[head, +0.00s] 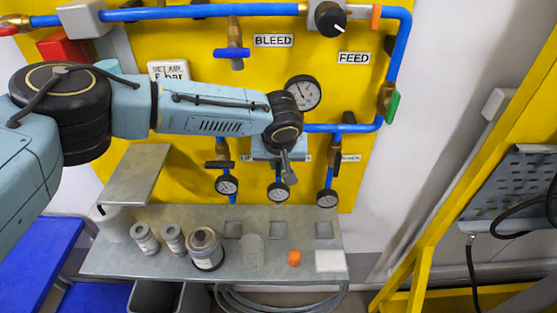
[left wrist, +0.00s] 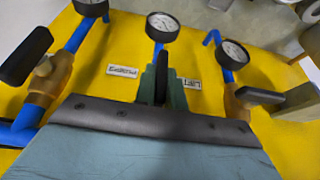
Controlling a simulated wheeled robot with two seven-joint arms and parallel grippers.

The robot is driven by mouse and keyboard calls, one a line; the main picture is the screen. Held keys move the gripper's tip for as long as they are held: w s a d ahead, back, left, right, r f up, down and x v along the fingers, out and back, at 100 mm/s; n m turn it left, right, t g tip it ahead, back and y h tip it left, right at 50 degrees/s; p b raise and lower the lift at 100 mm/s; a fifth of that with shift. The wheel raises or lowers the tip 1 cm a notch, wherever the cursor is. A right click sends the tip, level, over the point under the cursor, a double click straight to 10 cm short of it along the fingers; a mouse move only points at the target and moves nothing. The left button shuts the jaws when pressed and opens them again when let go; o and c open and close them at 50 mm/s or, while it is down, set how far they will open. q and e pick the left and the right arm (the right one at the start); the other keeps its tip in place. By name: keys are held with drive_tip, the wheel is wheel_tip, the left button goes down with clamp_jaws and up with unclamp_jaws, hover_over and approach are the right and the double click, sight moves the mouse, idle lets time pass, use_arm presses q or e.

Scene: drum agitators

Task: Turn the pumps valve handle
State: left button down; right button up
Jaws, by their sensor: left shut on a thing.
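My left arm reaches across the yellow panel (head: 190,60) in the head view. Its gripper (head: 284,158) is at the middle of three lower valves, above the middle gauge (head: 278,192). In the left wrist view the gripper (left wrist: 161,82) is shut on a dark, narrow valve handle (left wrist: 161,76), with a finger on either side. Small labels (left wrist: 122,71) stand beside it, upside down and too blurred to read surely. The middle valve's body is hidden by my gripper. My right gripper is not in view.
Neighbouring valves with dark handles flank it, left (head: 218,164) and right (head: 338,160). A grey shelf (head: 180,262) below holds canisters, a jar (head: 206,250) and an orange cap (head: 294,258). A blue pipe (head: 340,128) with a green handle (head: 393,106) runs at right.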

use_arm(q)
drive_tip(key=shift+s+d+r+y+p, duration=0.1)
drive_tip(key=shift+y+p, duration=0.3)
drive_tip(key=shift+p, duration=0.45)
drive_tip(key=shift+y+p, duration=0.5)
drive_tip(key=shift+y, duration=0.2)
drive_tip(key=shift+d+m+y, duration=0.15)
drive_tip(key=shift+m+y, duration=0.25)
drive_tip(key=shift+y, duration=0.5)
drive_tip(key=shift+m+y+b, duration=0.3)
drive_tip(key=shift+y+b, duration=0.8)
drive_tip(key=shift+y, duration=0.1)
drive_tip(key=shift+t, duration=0.3)
drive_tip(key=c, duration=1.5)
unclamp_jaws()
drive_tip(key=shift+o, duration=0.2)
drive_tip(key=shift+d, duration=0.1)
